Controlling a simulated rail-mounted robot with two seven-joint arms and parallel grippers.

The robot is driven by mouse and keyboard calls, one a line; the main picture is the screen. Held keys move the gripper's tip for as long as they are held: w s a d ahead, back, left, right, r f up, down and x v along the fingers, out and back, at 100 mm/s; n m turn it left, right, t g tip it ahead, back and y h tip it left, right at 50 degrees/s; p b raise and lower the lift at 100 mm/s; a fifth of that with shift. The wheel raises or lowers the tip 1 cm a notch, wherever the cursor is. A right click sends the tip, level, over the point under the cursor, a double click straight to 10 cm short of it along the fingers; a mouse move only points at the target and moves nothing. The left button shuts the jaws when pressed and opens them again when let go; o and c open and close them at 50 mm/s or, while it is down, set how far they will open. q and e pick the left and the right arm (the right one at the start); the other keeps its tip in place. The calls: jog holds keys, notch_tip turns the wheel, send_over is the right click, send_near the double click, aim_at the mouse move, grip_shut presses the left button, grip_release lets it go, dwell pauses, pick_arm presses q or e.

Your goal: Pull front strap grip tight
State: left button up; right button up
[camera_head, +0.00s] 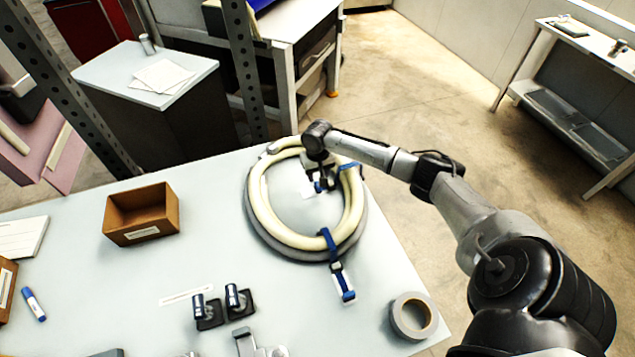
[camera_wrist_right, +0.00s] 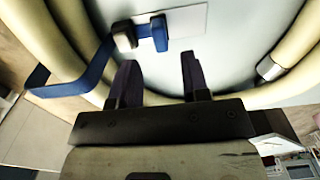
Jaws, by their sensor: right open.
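A coiled cream hose (camera_head: 256,204) with a grey outer ring lies on the pale table. One blue strap (camera_head: 328,240) crosses the coil's near side, and its blue-and-white end (camera_head: 343,283) lies outside the coil. A second blue strap (camera_head: 350,166) is at the far right of the coil; a blue strap also shows in the right wrist view (camera_wrist_right: 70,82), with a blue grip piece (camera_wrist_right: 160,33) on a white card. My right gripper (camera_head: 320,183) is over the coil's far right inside. Its two dark fingers (camera_wrist_right: 158,68) are apart and empty, just short of the grip piece.
A cardboard box (camera_head: 140,215) stands left on the table. Two dark clamp-like fittings (camera_head: 222,306) sit at the front, and a grey tape roll (camera_head: 413,317) lies at the right corner. A blue marker (camera_head: 33,304) lies at far left. Table between box and coil is clear.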

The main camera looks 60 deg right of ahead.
aim_at(318, 187)
jog(key=shift+f, duration=2.3)
jog(key=shift+c, duration=0.3)
grip_shut()
